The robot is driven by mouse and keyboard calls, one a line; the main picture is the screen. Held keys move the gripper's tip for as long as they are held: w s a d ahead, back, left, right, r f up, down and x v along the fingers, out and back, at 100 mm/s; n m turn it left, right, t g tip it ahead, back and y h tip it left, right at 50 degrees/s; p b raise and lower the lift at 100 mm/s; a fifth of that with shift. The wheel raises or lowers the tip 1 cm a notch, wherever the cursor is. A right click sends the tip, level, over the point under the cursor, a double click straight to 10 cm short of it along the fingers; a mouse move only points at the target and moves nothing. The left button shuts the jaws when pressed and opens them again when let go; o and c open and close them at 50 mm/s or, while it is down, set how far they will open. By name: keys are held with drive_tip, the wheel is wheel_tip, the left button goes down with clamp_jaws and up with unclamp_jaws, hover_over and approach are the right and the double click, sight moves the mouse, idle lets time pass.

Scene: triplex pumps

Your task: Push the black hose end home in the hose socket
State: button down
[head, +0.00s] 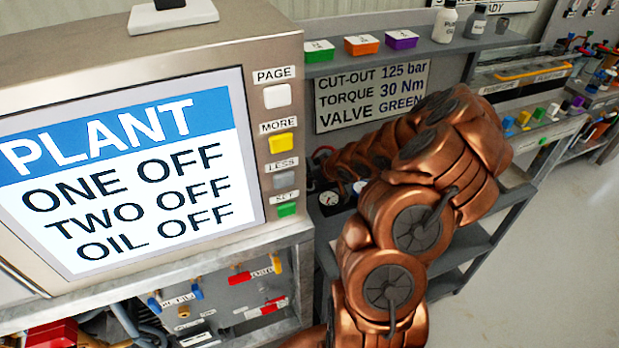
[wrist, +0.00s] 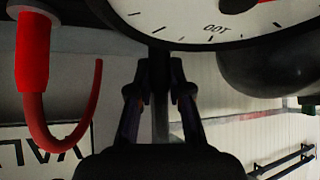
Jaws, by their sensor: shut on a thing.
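My gripper (wrist: 162,66) shows in the wrist view, its two fingers closed in around a narrow dark stem (wrist: 160,56) at the rim of a white dial gauge (wrist: 205,18). The gauge face is upside down in this view and partly cut off by the top edge. In the head view my copper arm hides the gripper and what it holds. I cannot pick out the black hose end or the hose socket for certain in either view.
A red hooked tube (wrist: 33,75) hangs left of my gripper in the wrist view. A dark rounded body (wrist: 265,75) is to the right. In the head view, small gauges (head: 330,198) sit beside my arm, below a sign (head: 372,94). The PLANT screen cabinet (head: 120,150) stands left.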

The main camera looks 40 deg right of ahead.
drive_tip(key=shift+r+p, duration=1.55)
drive_tip(key=shift+r, duration=3.4)
